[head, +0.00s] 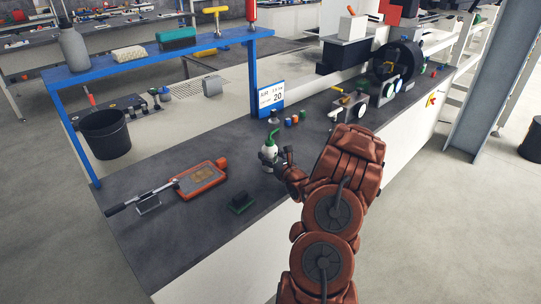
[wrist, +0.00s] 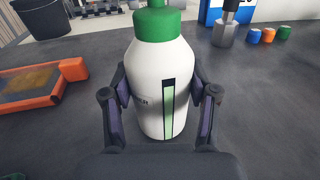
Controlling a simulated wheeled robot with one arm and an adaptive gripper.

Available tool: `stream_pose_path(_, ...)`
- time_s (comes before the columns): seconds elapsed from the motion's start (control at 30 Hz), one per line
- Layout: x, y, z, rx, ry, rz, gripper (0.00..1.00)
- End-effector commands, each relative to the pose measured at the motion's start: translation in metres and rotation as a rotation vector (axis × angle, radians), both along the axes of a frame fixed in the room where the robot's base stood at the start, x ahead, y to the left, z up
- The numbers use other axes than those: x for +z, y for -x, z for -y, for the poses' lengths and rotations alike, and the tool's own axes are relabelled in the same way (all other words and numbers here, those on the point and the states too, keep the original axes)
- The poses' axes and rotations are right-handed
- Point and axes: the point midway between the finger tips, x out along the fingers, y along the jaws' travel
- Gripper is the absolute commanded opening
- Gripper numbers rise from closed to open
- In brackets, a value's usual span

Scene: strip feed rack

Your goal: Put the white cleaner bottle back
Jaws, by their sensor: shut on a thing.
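The white cleaner bottle (head: 267,154) with a green top is upright over the dark bench, near its front edge. In the wrist view the bottle (wrist: 160,85) fills the middle, with a dark and green label strip facing me. My gripper (head: 279,160) is shut on the bottle, with one finger on each side of its body in the wrist view (wrist: 161,92). I cannot tell whether the bottle's base touches the bench. The bottle's top is cut off in the wrist view.
A blue raised shelf (head: 193,51) holds a grey bottle (head: 73,48), brushes and other tools. An orange tray (head: 203,181), a green block (head: 242,202) and small coloured pieces (head: 294,119) lie on the bench. A black bin (head: 105,137) stands behind the left shelf leg.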

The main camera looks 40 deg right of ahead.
Motion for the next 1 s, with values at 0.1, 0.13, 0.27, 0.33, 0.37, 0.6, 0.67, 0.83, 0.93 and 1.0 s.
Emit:
stream_pose_path(0.1, 0.0, 0.0, 0.0, 0.0, 0.0, 0.0, 0.68)
stream_pose_path(0.13, 0.0, 0.0, 0.0, 0.0, 0.0, 0.0, 0.71)
stream_pose_path(0.27, 0.0, 0.0, 0.0, 0.0, 0.0, 0.0, 0.84)
stream_pose_path(0.33, 0.0, 0.0, 0.0, 0.0, 0.0, 0.0, 0.84)
stream_pose_path(0.37, 0.0, 0.0, 0.0, 0.0, 0.0, 0.0, 0.84)
stream_pose_path(0.6, 0.001, 0.0, 0.0, 0.001, 0.0, 0.0, 0.84)
stream_pose_path(0.67, 0.003, 0.0, 0.0, 0.001, 0.0, -0.001, 0.84)
stream_pose_path(0.83, 0.0, 0.02, -0.003, -0.004, -0.002, 0.0, 0.84)
stream_pose_path(0.93, 0.002, 0.037, -0.007, -0.005, 0.0, 0.002, 0.84)
stream_pose_path(1.0, 0.001, 0.049, -0.01, -0.004, -0.002, 0.0, 0.84)
